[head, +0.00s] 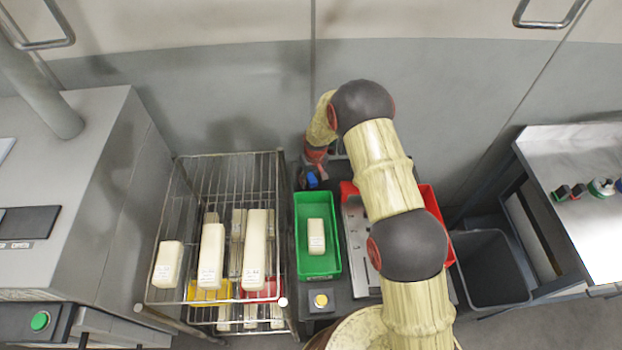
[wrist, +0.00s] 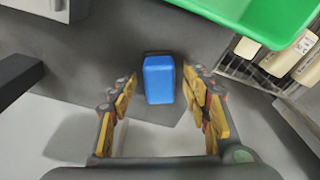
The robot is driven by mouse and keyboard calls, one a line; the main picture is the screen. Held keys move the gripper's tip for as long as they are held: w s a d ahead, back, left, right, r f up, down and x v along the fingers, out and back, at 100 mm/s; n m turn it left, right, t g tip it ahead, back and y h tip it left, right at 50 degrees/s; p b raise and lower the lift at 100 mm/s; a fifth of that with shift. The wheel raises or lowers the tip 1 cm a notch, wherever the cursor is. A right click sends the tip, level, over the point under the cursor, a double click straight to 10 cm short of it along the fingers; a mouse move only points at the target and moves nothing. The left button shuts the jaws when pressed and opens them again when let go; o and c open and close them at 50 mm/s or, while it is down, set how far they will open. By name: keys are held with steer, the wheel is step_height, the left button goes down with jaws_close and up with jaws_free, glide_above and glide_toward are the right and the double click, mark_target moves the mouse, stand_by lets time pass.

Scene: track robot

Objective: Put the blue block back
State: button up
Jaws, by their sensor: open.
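The blue block (wrist: 159,79) stands on a grey surface in the wrist view, just ahead of and between my open fingers. My gripper (wrist: 157,95) is open, with one yellow finger on each side of the block and no clear contact. In the head view the blue block (head: 312,180) is a small blue patch behind the green tray, partly hidden by my gripper (head: 316,168). My arm covers part of the scene to the right of it.
A green tray (head: 300,262) holding a pale block (head: 316,236) is close to the blue block. A wire rack (head: 165,210) with several pale blocks stands to the left. A red tray (head: 431,203) is partly behind my arm, and a dark bin (head: 500,262) is to the right.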

step_height(320, 180, up, 12)
steer(key=s, duration=0.1)
steer(key=shift+s+d, duration=0.25)
steer(key=shift+d, duration=0.1)
step_height(320, 180, up, 6)
glide_above(313, 181)
steer(key=s+d, duration=0.1)
steer(key=d, duration=0.1)
steer(key=s+d+r+m+t, duration=0.1)
steer(key=s+d+r, duration=0.2)
steer(key=s+r, duration=0.6)
steer(key=s+d+r+m+t, duration=0.1)
steer(key=s+d+r, duration=0.3)
steer(key=r, duration=0.9)
steer(key=s+d+r, duration=0.1)
steer(key=s+r, duration=0.1)
steer(key=s, duration=0.6)
steer(key=s+d+r+m+t, duration=0.1)
steer(key=s+d+r, duration=0.1)
steer(key=s, duration=0.6)
steer(key=s+d+r+m+t, duration=0.1)
steer(key=s+r, duration=0.2)
steer(key=s, duration=0.5)
steer(key=shift+s+d+h, duration=0.25)
steer(key=shift+h, duration=0.05)
